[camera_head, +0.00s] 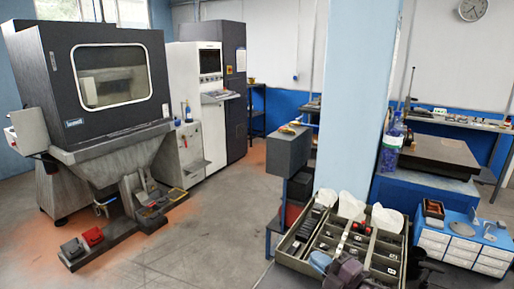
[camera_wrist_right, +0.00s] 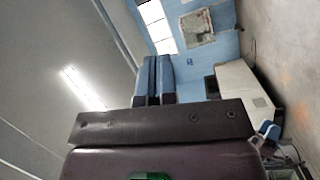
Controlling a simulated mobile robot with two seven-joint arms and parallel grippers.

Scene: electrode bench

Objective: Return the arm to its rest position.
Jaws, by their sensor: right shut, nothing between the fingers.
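My right gripper (camera_head: 319,262) shows at the bottom of the head view, a grey-purple body with blue fingers, in front of the near part of the compartment tray. In the right wrist view, its two blue fingers (camera_wrist_right: 155,66) lie side by side, closed, with nothing between them. They point toward the blue wall and window area. The rest of my right arm is mostly out of the picture. My left gripper is not in view.
The grey compartment tray (camera_head: 292,251) holds dark and small parts and white bags. A blue pillar (camera_head: 351,100) stands behind it. A white-and-blue drawer unit (camera_head: 464,247) is at right, a large dark machine (camera_head: 48,92) at left. The floor (camera_head: 215,225) between is clear.

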